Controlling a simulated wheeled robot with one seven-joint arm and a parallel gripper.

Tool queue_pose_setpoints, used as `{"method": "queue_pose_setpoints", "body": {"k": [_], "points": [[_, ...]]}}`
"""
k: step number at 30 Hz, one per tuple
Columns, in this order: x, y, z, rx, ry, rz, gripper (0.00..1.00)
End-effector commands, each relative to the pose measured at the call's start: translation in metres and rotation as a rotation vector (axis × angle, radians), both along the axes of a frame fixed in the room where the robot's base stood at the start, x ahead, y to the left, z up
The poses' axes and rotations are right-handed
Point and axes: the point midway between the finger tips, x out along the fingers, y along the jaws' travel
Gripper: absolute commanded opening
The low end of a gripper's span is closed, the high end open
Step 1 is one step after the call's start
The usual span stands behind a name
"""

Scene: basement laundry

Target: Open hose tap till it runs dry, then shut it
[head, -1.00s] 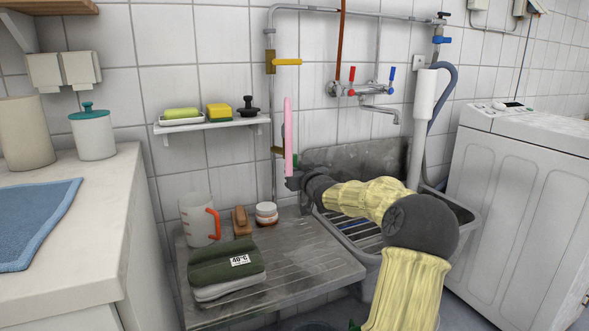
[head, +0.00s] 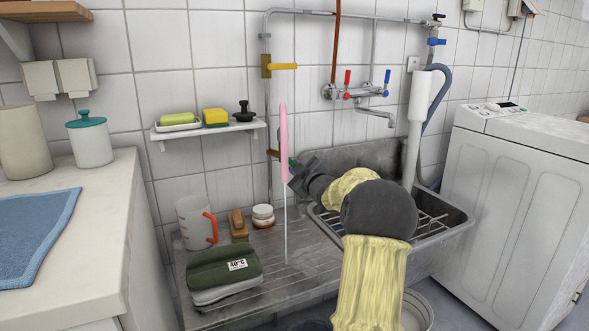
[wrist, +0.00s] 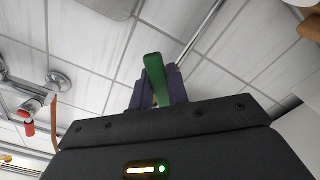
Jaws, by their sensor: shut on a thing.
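My gripper (head: 296,172) is shut on a green lever in front of the wall pipe. The lever (wrist: 157,80) shows between the two dark fingers in the wrist view. A small brown-gold tap body (head: 272,153) sits on the pipe just left of it. A pink tube (head: 284,145) hangs upright beside the gripper and partly hides the tap. A thin pale stream (head: 286,225) falls from the tube's lower end to the draining board (head: 310,262). The fingers and tube cover much of the lever in the head view.
A yellow-handled valve (head: 284,66) is higher on the pipe. A mixer with red and blue handles (head: 350,92) is on the wall. A jug (head: 196,222), brush (head: 238,224), jar (head: 263,215) and folded cloths (head: 222,271) stand on the board. A washing machine (head: 520,185) is right.

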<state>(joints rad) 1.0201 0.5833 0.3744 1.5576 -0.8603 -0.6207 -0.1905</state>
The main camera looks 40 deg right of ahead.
Motion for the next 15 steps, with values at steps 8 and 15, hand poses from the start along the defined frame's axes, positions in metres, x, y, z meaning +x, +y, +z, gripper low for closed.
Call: {"method": "queue_pose_setpoints", "body": {"k": [8, 15], "points": [[-0.0005, -0.0039, 0.0048, -0.220, 0.052, 0.001, 0.00], [-0.0009, -0.0055, 0.0074, -0.333, 0.080, 0.001, 0.00]]}}
